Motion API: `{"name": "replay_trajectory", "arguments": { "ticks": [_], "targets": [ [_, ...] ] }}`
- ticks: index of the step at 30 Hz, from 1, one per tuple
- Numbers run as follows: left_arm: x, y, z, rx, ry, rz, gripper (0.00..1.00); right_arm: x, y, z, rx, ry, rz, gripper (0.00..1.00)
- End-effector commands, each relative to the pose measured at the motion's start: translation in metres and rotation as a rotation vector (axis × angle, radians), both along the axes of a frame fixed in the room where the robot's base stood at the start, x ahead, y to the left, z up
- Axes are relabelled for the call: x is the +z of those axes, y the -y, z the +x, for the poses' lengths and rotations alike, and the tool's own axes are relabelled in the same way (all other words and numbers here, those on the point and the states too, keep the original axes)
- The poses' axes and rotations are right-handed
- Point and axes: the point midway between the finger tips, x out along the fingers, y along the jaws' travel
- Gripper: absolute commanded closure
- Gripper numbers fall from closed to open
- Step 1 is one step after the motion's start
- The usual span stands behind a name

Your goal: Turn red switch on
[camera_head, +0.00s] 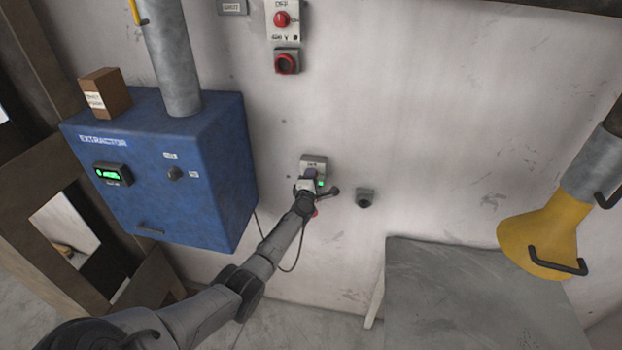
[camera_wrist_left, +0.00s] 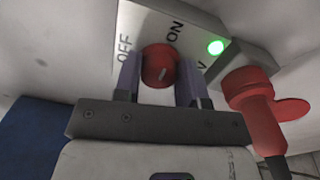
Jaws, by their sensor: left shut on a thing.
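A red round switch knob (camera_wrist_left: 158,66) sits on a pale switch box (camera_wrist_left: 138,30) with the words OFF and ON printed around it. A green light (camera_wrist_left: 216,47) glows on the same box. The box is mounted on the wall in the head view (camera_head: 313,161), where my gripper hides the knob. My left gripper (camera_wrist_left: 160,80) is shut on the knob, one finger on each side. It also shows in the head view (camera_head: 308,180), reaching up to the wall. My right gripper is in neither view.
A red plug (camera_wrist_left: 250,95) sits beside the knob. Another box with a red knob (camera_head: 282,20) is higher on the wall, above a red-ringed socket (camera_head: 287,62). A blue extractor cabinet (camera_head: 160,165) stands left. A yellow nozzle (camera_head: 535,235) hangs right above a grey surface (camera_head: 460,290).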

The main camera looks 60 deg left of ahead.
Motion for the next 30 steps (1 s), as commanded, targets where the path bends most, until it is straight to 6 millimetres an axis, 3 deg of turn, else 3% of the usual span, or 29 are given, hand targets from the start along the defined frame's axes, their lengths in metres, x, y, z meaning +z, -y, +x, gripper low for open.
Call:
{"name": "replay_trajectory", "arguments": {
  "ticks": [13, 14, 20, 30],
  "targets": [
    [-0.0035, 0.0002, -0.0006, -0.002, -0.011, 0.003, 0.86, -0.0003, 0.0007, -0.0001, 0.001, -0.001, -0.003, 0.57],
    [-0.0034, 0.0002, -0.0006, -0.002, -0.011, 0.003, 0.60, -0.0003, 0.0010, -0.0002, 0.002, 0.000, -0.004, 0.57],
    [-0.0022, 0.0001, -0.0004, -0.001, -0.009, 0.004, 0.41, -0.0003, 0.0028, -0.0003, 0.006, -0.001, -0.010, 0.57],
    [-0.0003, 0.0032, -0.0024, -0.001, -0.007, 0.003, 0.39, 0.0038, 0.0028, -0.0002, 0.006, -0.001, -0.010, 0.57]
  ]
}}
